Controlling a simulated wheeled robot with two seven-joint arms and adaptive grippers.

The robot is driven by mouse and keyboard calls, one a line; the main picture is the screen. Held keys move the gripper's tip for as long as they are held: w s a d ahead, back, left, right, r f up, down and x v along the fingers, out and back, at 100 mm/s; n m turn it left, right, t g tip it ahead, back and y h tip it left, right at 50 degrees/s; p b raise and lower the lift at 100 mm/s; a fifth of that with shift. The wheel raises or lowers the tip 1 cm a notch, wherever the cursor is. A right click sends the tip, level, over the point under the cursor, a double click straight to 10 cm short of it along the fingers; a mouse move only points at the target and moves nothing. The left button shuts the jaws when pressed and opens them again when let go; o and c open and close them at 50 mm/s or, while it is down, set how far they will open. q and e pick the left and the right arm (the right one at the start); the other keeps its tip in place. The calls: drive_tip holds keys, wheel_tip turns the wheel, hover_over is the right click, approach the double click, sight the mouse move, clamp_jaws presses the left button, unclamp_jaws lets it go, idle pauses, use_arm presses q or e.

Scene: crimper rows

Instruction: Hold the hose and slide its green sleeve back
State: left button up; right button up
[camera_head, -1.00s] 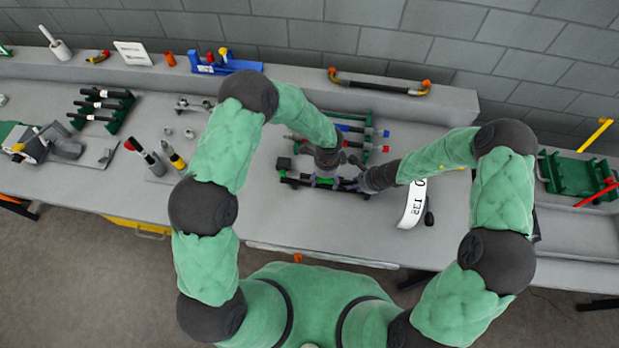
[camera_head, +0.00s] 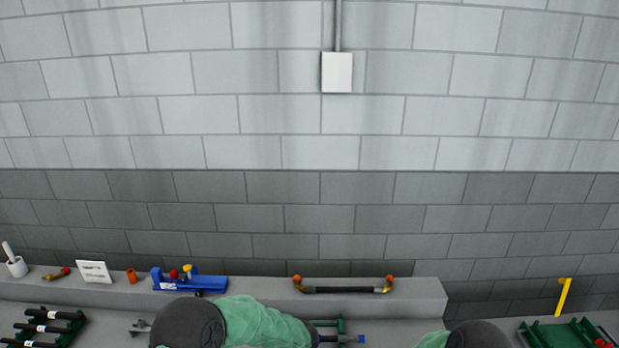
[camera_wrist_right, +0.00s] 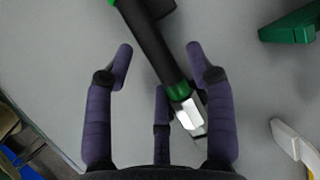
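In the right wrist view a black hose (camera_wrist_right: 150,45) runs slanting from the top down to a silver end fitting (camera_wrist_right: 188,113). A green band, seemingly the sleeve (camera_wrist_right: 178,90), sits on the hose just above the fitting. A bit more green shows on the hose at the top edge. My right gripper (camera_wrist_right: 159,50) is open. The hose passes between its spread fingertips in the picture, nearer the right finger; I cannot tell whether it touches.
The head view is mostly block wall. A ledge (camera_head: 240,290) carries a hose with orange ends (camera_head: 343,288), a blue fixture (camera_head: 188,281) and a white sign (camera_head: 95,271). Green racks stand left (camera_head: 45,328) and right (camera_head: 565,333). A green part (camera_wrist_right: 290,27) lies right in the wrist view.

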drive_tip(key=v, duration=0.7)
drive_tip(key=shift+r, duration=0.2)
idle(0.4)
